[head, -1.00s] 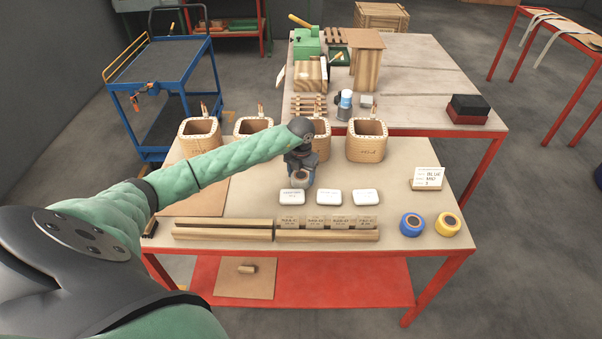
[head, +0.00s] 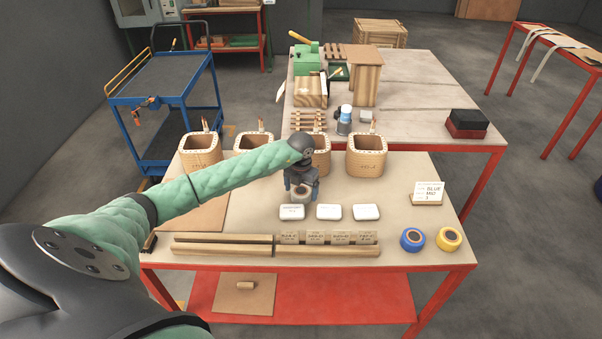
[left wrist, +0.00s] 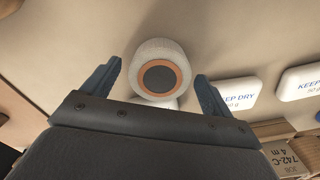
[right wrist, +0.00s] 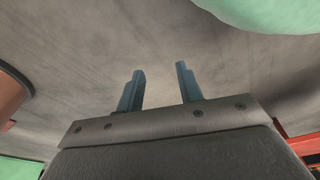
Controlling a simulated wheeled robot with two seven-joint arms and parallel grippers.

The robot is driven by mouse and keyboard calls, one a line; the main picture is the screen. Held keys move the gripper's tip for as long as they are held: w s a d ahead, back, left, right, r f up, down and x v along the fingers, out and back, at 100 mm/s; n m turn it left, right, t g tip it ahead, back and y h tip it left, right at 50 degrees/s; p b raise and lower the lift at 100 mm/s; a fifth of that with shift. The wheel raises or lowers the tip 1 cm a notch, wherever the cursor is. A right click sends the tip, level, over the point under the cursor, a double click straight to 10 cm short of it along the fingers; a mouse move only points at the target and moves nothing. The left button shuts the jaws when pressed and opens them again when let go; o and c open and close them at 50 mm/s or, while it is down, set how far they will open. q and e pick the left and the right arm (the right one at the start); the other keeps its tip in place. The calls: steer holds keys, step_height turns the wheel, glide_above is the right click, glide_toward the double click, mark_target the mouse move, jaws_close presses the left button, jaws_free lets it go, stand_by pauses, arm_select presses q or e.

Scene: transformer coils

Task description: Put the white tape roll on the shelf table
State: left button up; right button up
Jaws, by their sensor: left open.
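The white tape roll (left wrist: 160,72) has an orange-brown ring and a dark centre. In the left wrist view it lies at the top middle, between the lines of my open left fingers and a little beyond their tips. My left gripper (left wrist: 160,78) is open and empty, over the table. In the head view the left gripper (head: 300,188) hangs above the tape roll (head: 299,192), largely hiding it. My right gripper (right wrist: 160,82) is open and empty over a plain grey surface. The lower red shelf (head: 345,300) under the front table may be the shelf table; I cannot tell.
White "KEEP DRY" packets (head: 329,212) lie right of the roll. Blue (head: 412,239) and yellow (head: 449,239) tape rolls sit at the front right. Wooden coil boxes (head: 367,158) stand behind. A wooden rack (head: 225,248) lines the front edge. A sign (head: 428,193) stands right.

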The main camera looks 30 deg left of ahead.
mark_target(301, 190)
arm_select(q)
steer(key=shift+r, duration=0.25)
steer(key=shift+r+b, duration=0.5)
steer(key=shift+r, duration=0.15)
step_height(301, 190, up, 10)
steer(key=b, duration=0.4)
arm_select(e)
steer(key=w+a+r, duration=0.3)
steer(key=a+r, duration=0.1)
steer(key=r, duration=0.7)
steer(key=shift+w+g, duration=0.2)
steer(key=shift+g, duration=0.2)
arm_select(q)
steer(key=shift+r, duration=0.1)
